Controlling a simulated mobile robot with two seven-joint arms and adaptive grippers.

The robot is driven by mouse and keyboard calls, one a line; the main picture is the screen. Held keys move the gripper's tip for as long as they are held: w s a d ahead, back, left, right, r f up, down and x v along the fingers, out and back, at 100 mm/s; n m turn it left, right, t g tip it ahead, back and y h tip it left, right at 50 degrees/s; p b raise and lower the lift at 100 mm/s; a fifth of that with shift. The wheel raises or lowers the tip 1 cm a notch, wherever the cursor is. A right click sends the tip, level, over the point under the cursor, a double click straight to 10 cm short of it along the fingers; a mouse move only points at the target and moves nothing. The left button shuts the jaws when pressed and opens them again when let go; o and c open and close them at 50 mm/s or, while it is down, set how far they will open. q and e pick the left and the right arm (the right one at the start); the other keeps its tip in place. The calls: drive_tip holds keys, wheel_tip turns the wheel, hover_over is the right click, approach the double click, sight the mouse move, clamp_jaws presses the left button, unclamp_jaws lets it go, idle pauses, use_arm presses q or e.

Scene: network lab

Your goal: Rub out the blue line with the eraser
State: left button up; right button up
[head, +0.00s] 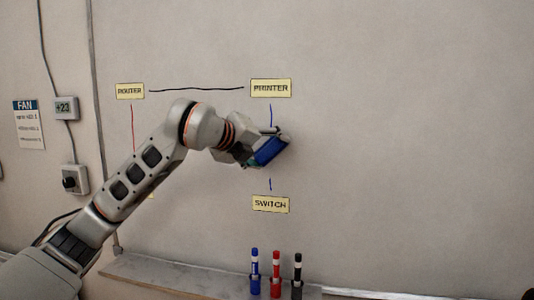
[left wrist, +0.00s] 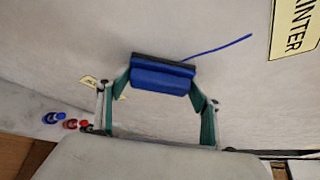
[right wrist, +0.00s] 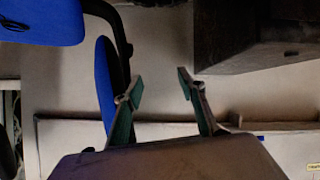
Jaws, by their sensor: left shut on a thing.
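The blue line shows in the head view as an upper piece (head: 271,115) below the PRINTER label (head: 271,88) and a short lower piece (head: 270,184) above the SWITCH label (head: 271,204). The stretch between them is hidden behind my left gripper (head: 265,147) and the eraser. My left gripper is shut on the blue eraser (head: 271,151), which has a dark pad. In the left wrist view the eraser (left wrist: 160,78) sits between both fingers, pad side at the wall, and the blue line (left wrist: 222,47) runs from it toward PRINTER. My right gripper (right wrist: 158,88) is open and empty.
A black line (head: 195,89) joins the ROUTER label (head: 130,91) to PRINTER. A red line (head: 132,128) runs down from ROUTER, partly behind my arm. Blue, red and black markers (head: 276,272) stand on the ledge below. A blue chair (right wrist: 45,20) is near my right gripper.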

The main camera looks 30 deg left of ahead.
use_arm(q)
wheel_tip(320, 180, up, 7)
drive_tip(key=p, duration=0.5)
hover_over(275, 194)
drive_tip(key=s, duration=0.4)
drive_tip(key=shift+w+a, duration=0.15)
drive_tip(key=shift+a, duration=0.05)
drive_tip(key=shift+r+p, duration=0.7)
drive_tip(key=shift+r, duration=1.45)
use_arm(e)
wheel_tip(275, 194, up, 7)
use_arm(q)
drive_tip(key=shift+f+b, duration=2.25)
drive_tip(key=shift+f, duration=0.35)
drive_tip(key=shift+f+b, duration=1.3)
drive_tip(key=shift+f, duration=0.3)
wheel_tip(275, 194, down, 2)
drive_tip(key=shift+f+b, duration=0.1)
drive_tip(key=shift+b, duration=0.65)
drive_tip(key=shift+f+b, duration=1.6)
drive_tip(key=shift+f, duration=0.9)
use_arm(e)
wheel_tip(275, 194, down, 14)
drive_tip(key=s, duration=0.1)
drive_tip(key=shift+s+f+g, duration=0.2)
drive_tip(key=shift+s+g, duration=0.1)
drive_tip(key=shift+s, duration=0.1)
